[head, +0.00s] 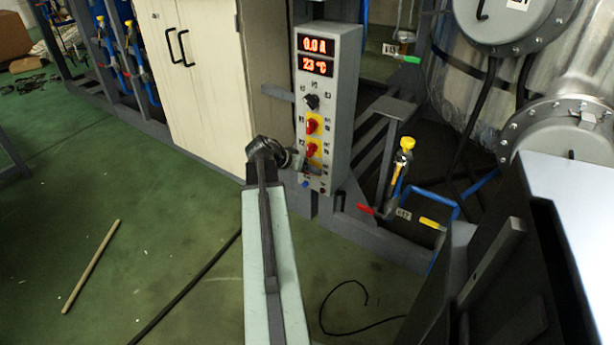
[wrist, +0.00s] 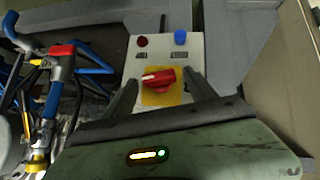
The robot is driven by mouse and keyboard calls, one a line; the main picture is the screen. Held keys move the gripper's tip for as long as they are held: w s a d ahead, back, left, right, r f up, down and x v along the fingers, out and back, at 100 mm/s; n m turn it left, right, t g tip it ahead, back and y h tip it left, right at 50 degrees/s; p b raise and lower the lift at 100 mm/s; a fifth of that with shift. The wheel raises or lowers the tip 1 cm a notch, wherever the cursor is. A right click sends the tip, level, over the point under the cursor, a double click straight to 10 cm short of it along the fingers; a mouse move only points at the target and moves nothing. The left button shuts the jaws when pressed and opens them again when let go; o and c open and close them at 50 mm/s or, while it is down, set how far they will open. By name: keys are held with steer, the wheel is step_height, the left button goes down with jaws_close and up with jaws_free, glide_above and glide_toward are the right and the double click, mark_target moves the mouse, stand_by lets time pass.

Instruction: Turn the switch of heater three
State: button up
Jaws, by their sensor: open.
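The grey control box (head: 328,105) stands upright in the head view, with lit displays reading 0.0 A and 23 °C. Below a black selector knob (head: 312,101) are red switches on yellow plates, an upper one (head: 311,126) and one under it (head: 311,149). The lowest part of the switch column is partly hidden by my gripper (head: 298,161). In the wrist view, a red switch (wrist: 158,79) on a yellow plate (wrist: 160,97) sits between my open fingers (wrist: 163,88). I cannot tell whether the fingers touch it. Its label is unreadable.
In the wrist view, a red button (wrist: 141,41) and a blue button (wrist: 180,37) lie beyond the switch. A beige cabinet (head: 195,85) stands left of the box. Yellow-handled valves and pipes (head: 403,165) stand right. Green floor (head: 150,220) is mostly clear, with a loose rod (head: 91,265).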

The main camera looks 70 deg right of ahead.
steer(key=c, duration=1.4)
steer(key=shift+s+a+r+t+p, duration=0.15)
steer(key=shift+s+r+t+p, duration=0.05)
steer(key=shift+s+t+p, duration=0.15)
steer(key=shift+w+f+m+t+h, duration=0.15)
steer(key=shift+m+t+h, duration=0.15)
steer(key=shift+m+t, duration=0.4)
steer(key=o, duration=1.4)
